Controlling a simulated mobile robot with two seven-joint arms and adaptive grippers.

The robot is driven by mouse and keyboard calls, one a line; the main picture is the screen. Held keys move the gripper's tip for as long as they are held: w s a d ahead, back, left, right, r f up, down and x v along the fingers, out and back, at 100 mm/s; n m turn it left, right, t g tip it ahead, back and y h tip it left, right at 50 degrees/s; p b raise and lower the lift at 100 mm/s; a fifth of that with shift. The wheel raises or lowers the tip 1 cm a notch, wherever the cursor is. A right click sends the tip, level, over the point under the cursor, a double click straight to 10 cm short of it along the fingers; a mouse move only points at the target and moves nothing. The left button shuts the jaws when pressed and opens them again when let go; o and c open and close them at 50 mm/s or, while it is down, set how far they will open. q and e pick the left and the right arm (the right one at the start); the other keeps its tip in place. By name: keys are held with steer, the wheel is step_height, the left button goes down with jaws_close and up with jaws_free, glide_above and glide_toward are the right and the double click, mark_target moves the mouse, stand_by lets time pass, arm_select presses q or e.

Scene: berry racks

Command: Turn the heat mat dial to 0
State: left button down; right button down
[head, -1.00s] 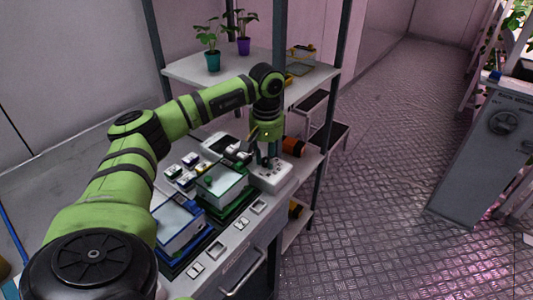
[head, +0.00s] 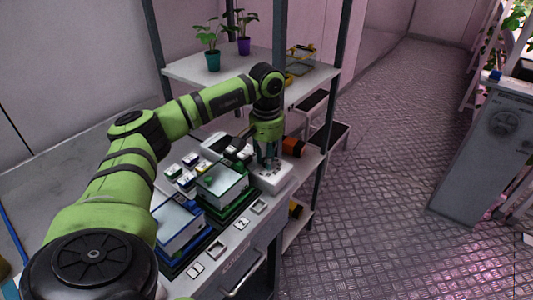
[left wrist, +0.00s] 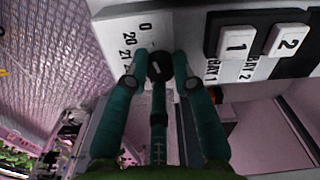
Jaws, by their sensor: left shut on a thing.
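The heat mat dial (left wrist: 160,66) is a dark round knob with a light pointer mark, on a white control box (left wrist: 118,37) printed with 0, 20, 21 and further numbers. Which number the pointer meets is hard to tell. My left gripper (left wrist: 160,75) has its teal fingers closed around the dial; it also shows in the head view (head: 268,163), pointing down on the white box (head: 275,181) at the bench's right end. The fingers hide the dial in the head view. My right gripper is out of view.
White switches marked 1 (left wrist: 236,43) and 2 (left wrist: 287,40) sit close to the dial. Green-framed (head: 222,184) and blue-framed (head: 178,228) clear-lidded trays stand left of the box. A rack post (head: 275,235) stands in front.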

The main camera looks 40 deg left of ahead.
arm_select(q)
steer(key=c, duration=1)
jaws_free()
steer(key=shift+r, duration=0.1)
steer(key=shift+c, duration=0.2)
step_height(320, 180, up, 12)
